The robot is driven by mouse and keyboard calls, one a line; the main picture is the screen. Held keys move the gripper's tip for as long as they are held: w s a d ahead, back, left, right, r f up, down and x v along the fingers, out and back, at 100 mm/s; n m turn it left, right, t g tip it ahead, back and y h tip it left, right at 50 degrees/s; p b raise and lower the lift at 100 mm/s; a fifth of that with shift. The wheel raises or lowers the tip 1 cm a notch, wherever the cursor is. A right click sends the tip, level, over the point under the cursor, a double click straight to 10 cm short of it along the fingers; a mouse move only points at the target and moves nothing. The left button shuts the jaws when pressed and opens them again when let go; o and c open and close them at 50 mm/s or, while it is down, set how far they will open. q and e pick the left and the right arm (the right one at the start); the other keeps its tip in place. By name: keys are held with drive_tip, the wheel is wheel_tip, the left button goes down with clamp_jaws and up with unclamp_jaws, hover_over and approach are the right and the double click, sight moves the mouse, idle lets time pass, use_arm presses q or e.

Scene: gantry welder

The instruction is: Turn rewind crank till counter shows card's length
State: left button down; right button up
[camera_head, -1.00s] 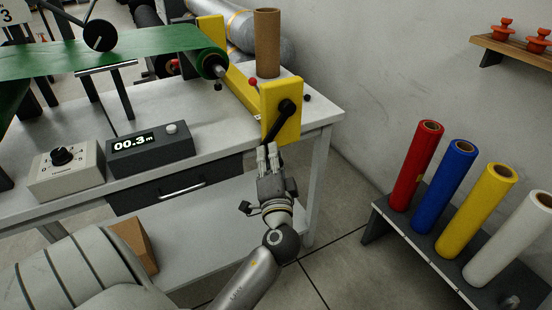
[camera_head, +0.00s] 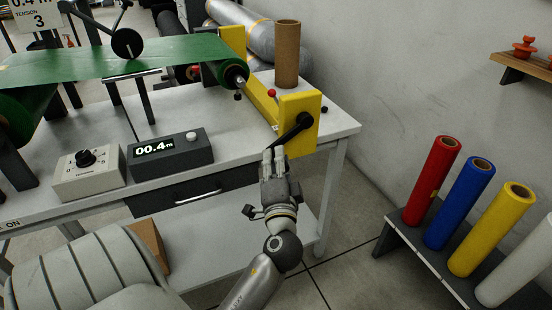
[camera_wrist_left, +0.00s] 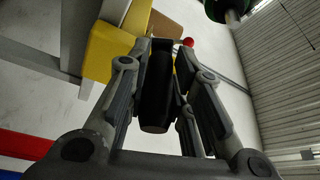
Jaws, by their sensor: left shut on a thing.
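The rewind crank (camera_head: 292,131) is a black arm on the yellow bracket (camera_head: 299,103) at the table's right end, slanting down and left from its hub. My left gripper (camera_head: 273,156) is shut on the crank's handle end. In the left wrist view the black handle (camera_wrist_left: 157,95) lies between the fingers, in front of the yellow bracket (camera_wrist_left: 108,52). The counter (camera_head: 169,152) reads 00.4 m. The card (camera_head: 37,12), cut off at the top left, reads 0.4 m and tension 3. My right gripper is not in view.
A green web (camera_head: 110,60) runs to a roller by the bracket. A brown core (camera_head: 287,52) stands on the white table (camera_head: 230,122). A grey knob box (camera_head: 88,174) sits left of the counter. Coloured rolls (camera_head: 437,180) stand on a low rack at right.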

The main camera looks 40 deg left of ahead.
use_arm(q)
drive_tip(key=shift+w+d+r+t, duration=0.1)
drive_tip(key=shift+r+t, duration=0.2)
drive_tip(key=shift+r, duration=0.35)
drive_tip(key=c, duration=1.4)
unclamp_jaws()
drive_tip(key=shift+w, duration=0.15)
drive_tip(key=shift+o, duration=0.6)
drive_tip(key=shift+d+f, duration=0.1)
drive_tip(key=shift+f, duration=0.15)
drive_tip(key=v, duration=1.2)
drive_tip(key=shift+r, duration=0.15)
